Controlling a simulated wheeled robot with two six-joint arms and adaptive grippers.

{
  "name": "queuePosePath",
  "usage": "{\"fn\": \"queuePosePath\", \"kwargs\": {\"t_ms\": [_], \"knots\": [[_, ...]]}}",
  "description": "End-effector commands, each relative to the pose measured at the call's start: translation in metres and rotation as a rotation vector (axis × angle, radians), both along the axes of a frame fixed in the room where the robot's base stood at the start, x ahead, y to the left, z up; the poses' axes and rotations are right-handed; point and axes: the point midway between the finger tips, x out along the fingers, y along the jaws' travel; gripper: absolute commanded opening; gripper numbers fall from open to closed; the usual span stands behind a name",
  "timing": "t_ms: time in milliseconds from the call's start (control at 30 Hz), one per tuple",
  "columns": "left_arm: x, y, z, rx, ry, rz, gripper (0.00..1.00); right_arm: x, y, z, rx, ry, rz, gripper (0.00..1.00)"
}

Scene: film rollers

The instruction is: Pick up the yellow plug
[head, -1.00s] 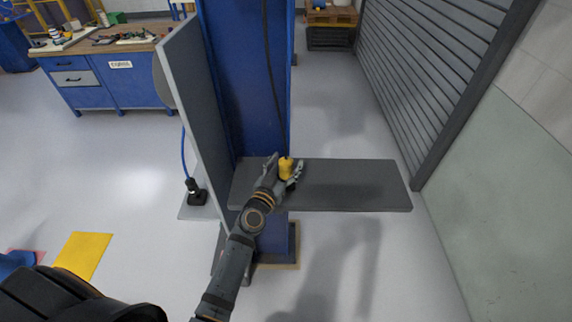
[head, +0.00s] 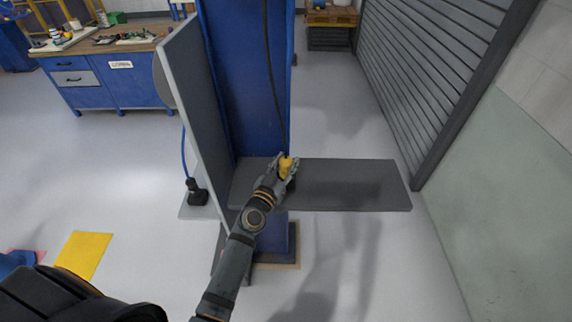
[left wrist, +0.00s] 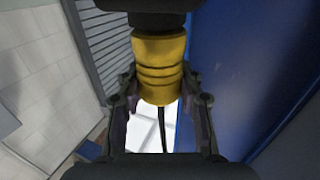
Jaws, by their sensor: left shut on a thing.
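The yellow plug (head: 286,165) is just above the left end of the grey shelf, in front of the blue column. My left gripper (head: 284,170) is shut on it, with a finger on each side. In the left wrist view the ribbed yellow plug (left wrist: 160,65) is between the two fingers (left wrist: 160,105). Its upper end meets a dark part, and a dark cable runs from its lower end. Whether the plug touches the shelf cannot be told. My right gripper does not show.
The grey shelf (head: 350,185) is bare to the right of the plug. The blue column (head: 240,80) stands close behind, and a grey upright panel (head: 195,120) stands to the left. A dark cable (head: 272,75) runs down the column. A shutter (head: 435,75) is at the right.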

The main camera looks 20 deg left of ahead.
Motion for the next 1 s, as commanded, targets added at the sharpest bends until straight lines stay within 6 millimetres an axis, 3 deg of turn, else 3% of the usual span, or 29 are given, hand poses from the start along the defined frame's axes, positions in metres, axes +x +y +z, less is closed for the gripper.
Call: {"fn": "queuePosePath", "kwargs": {"t_ms": [167, 400, 500, 700, 1000], "knots": [[0.000, 0.000, 0.034, 0.003, -0.004, 0.001, 0.02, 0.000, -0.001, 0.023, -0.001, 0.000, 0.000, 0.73], [-0.049, 0.010, 0.092, 0.005, -0.004, 0.001, 0.02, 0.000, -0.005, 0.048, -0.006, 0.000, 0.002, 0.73], [-0.078, 0.016, 0.098, 0.005, 0.000, 0.001, 0.02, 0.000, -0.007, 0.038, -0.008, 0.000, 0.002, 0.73], [-0.119, 0.024, 0.119, 0.005, -0.001, -0.001, 0.02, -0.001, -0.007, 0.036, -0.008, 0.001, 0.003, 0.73], [-0.137, 0.028, 0.129, 0.001, -0.002, 0.000, 0.02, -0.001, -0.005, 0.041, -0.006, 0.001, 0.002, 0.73]]}}
